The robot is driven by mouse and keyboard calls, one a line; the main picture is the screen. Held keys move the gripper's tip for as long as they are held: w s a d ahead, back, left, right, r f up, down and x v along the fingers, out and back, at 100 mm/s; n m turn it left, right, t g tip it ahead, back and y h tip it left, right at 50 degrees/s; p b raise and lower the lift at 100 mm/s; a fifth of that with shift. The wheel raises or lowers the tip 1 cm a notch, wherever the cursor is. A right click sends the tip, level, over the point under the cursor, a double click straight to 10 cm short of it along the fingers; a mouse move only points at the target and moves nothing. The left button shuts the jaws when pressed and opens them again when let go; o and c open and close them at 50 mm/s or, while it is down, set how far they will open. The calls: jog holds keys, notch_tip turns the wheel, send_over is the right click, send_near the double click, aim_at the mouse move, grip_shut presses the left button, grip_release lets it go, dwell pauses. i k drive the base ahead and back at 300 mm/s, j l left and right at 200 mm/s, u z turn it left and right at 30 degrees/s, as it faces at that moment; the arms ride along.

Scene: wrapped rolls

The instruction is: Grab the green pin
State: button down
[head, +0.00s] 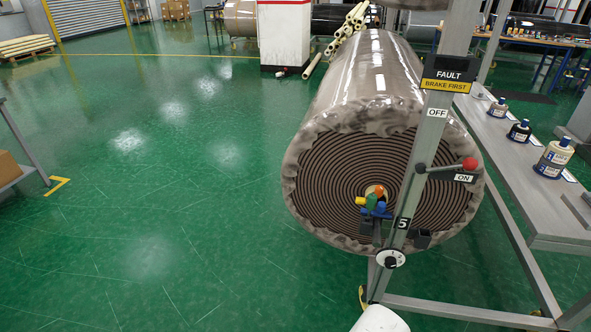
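A small cluster of coloured pieces sits in front of the wrapped roll's end (325,185), near its centre. I make out a yellow piece (360,201), a blue piece (371,203) and an orange piece (379,190). A bit of green shows among them, but it is too small and crowded to tell its shape or whether it is a pin. A grey slanted post (440,122) stands just to the right of the cluster and may hide part of it. A white rounded part at the bottom edge may be my own arm.
A grey bench (508,152) with several bottles stands at right. A low frame rail (460,311) crosses bottom right. The green floor at left is clear.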

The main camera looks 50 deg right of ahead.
aim_at(371, 201)
jog(key=z, duration=1.2)
